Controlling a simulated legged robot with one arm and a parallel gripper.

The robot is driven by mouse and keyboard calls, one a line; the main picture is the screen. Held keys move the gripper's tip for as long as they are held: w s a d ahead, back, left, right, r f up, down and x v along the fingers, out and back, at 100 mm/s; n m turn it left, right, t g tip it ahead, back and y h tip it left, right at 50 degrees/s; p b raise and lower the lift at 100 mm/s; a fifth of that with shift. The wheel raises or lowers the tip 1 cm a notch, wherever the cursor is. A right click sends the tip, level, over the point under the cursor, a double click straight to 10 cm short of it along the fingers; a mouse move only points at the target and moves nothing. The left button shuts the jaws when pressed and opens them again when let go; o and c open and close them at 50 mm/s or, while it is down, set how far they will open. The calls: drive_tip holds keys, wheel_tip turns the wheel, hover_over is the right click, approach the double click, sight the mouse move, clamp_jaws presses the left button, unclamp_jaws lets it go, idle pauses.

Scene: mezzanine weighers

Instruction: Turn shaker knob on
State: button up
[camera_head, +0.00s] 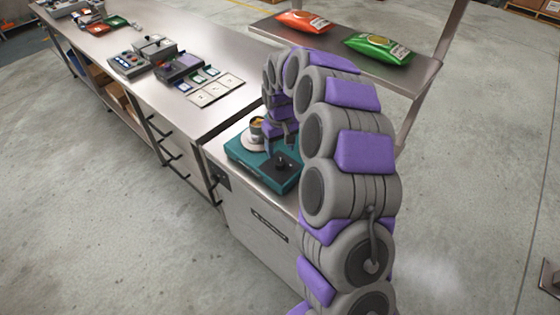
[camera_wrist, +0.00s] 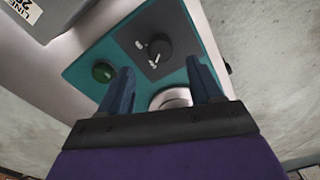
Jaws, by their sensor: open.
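The teal shaker (camera_head: 240,155) stands on the steel bench. Its black knob (camera_head: 283,162) sits on a dark square panel near the front right corner. A white round plate (camera_head: 253,142) with a cup (camera_head: 257,124) is at the shaker's back left, partly behind my arm. My gripper (camera_wrist: 160,66) is open and empty above the shaker, its fingertips apart and pointing towards the knob side. I cannot tell the exact gap between fingertips and knob.
A long steel counter (camera_head: 225,77) runs to the back left with a control box (camera_head: 127,63) and several white cards (camera_head: 215,90). A raised shelf (camera_head: 345,55) holds a red bag (camera_head: 303,21) and a green bag (camera_head: 379,48). The floor in front is clear.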

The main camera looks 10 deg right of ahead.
sight(280, 162)
wheel_tip(280, 162, down, 6)
drive_tip(key=shift+a+f+b, duration=0.1)
drive_tip(key=shift+b, duration=0.35)
drive_tip(key=c, duration=1)
